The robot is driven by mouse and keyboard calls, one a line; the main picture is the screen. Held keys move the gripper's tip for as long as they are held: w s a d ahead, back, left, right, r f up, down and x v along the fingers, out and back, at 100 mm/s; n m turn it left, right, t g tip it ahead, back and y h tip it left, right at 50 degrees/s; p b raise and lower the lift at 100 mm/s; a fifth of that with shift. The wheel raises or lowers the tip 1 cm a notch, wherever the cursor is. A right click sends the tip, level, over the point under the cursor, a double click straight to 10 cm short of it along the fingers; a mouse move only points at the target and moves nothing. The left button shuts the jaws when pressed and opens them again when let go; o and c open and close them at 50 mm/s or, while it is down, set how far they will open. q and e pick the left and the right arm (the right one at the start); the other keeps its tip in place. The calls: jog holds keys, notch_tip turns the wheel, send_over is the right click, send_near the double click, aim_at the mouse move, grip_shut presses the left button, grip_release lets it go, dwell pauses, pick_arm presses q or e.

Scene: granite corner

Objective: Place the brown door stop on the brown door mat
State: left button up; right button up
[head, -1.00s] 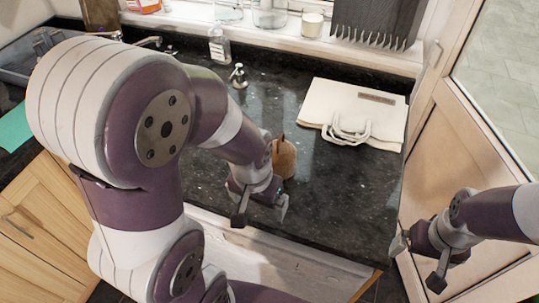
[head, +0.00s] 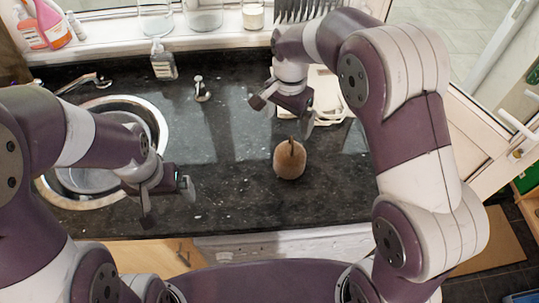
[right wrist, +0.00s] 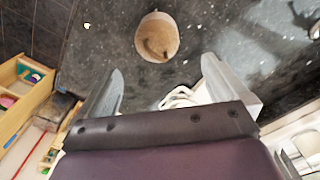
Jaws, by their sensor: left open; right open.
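The brown door stop (head: 290,163), a rounded block with a dark loop on top, stands on the black granite counter. It also shows near the top of the right wrist view (right wrist: 157,37), beyond my fingertips. My right gripper (head: 283,112) is open and empty above the counter, just behind the door stop in the head view. It also shows in the right wrist view (right wrist: 162,72), with nothing between its fingers. My left gripper (head: 168,204) is open and empty near the counter's front, right of the sink. The flat brown door mat (head: 497,242) lies on the dark floor at right, partly hidden by my right arm.
A cream bag (head: 326,110) lies behind my right gripper, partly covered. A round sink (head: 160,112) is at left. A soap bottle (head: 162,62) and a small dispenser (head: 201,90) stand at the back. An open door with a handle (head: 515,125) is at right.

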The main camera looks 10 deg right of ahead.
aim_at(292, 141)
jog(key=shift+m, duration=0.3)
jog(key=f, duration=0.2)
jog(key=f+p, duration=0.1)
jog(key=f, duration=0.2)
jog(key=d+f+p, duration=0.1)
jog(key=f, duration=0.1)
jog(key=shift+f, duration=0.35)
jog(key=f+p, duration=0.1)
jog(key=f, duration=0.1)
jog(key=d+f+p, duration=0.1)
jog(key=f, duration=0.1)
jog(key=shift+f, duration=0.15)
jog(key=shift+w+a+f, duration=0.1)
jog(key=shift+f, duration=0.2)
jog(key=shift+a, duration=0.15)
jog(key=c, duration=1.5)
pick_arm(q)
jog(key=r, duration=0.2)
jog(key=d+r, duration=0.1)
jog(key=r, duration=0.1)
jog(key=shift+d+r, duration=0.1)
pick_arm(e)
jog(key=shift+w, duration=0.1)
jog(key=shift+c, duration=0.2)
jog(key=shift+r, duration=0.15)
